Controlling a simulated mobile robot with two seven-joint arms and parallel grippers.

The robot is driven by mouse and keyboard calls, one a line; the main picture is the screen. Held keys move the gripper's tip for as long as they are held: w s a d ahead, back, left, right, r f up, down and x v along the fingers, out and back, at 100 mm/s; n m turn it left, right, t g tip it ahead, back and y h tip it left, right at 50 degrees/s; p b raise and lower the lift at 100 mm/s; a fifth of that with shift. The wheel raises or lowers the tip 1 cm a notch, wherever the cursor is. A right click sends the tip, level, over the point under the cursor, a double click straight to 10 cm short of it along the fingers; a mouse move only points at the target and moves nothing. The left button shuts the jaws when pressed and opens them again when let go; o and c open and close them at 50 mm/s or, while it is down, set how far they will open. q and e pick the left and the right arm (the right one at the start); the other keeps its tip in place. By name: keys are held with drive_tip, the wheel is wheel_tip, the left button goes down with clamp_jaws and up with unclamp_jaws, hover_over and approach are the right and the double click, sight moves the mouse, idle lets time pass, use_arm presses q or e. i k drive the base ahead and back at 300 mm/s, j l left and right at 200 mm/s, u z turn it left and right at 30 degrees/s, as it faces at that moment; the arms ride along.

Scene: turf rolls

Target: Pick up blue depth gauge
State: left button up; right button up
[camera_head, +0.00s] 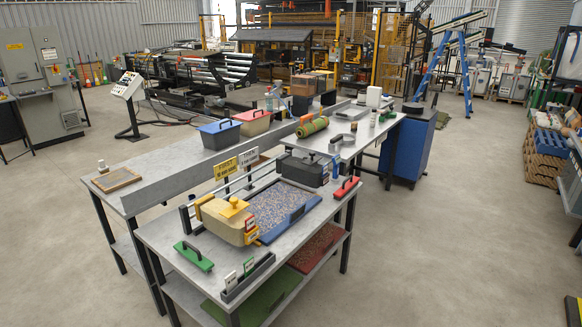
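A long blue piece (285,227) lies along the near right edge of a speckled panel (268,203) on the front workbench. A small darker raised part shows on it. I cannot tell for certain whether this is the blue depth gauge, as it is small in the picture. A green tool with a dark handle (193,256) lies at the bench's left front, and a red one (346,188) at its right end. Neither of my grippers is in view.
The front workbench (160,231) also holds a tan block with a yellow knob (228,218), a dark box (305,168) and a card rack (248,277). Blue and red bins (220,133) stand behind. Open concrete floor (440,240) lies to the right.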

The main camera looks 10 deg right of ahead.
sight(336, 159)
drive_tip(key=i+l+u, duration=0.3)
drive_tip(key=u, duration=0.15)
drive_tip(key=i+l+u, duration=0.2)
drive_tip(key=l+u, duration=0.2)
drive_tip(key=i+l+u, duration=0.1)
drive_tip(key=l, duration=0.25)
drive_tip(key=i+l+u, duration=0.15)
drive_tip(key=l, duration=0.25)
drive_tip(key=i+l+u, duration=0.1)
drive_tip(key=l, duration=0.25)
drive_tip(key=i+l, duration=0.1)
drive_tip(key=l, duration=0.3)
drive_tip(key=i+l, duration=0.1)
drive_tip(key=l, duration=0.35)
drive_tip(key=i+l+u, duration=0.1)
drive_tip(key=l, duration=0.3)
drive_tip(key=i+l, duration=0.1)
drive_tip(key=l, duration=0.35)
drive_tip(key=i+l, duration=0.1)
drive_tip(key=l, duration=0.3)
drive_tip(key=i+u, duration=0.05)
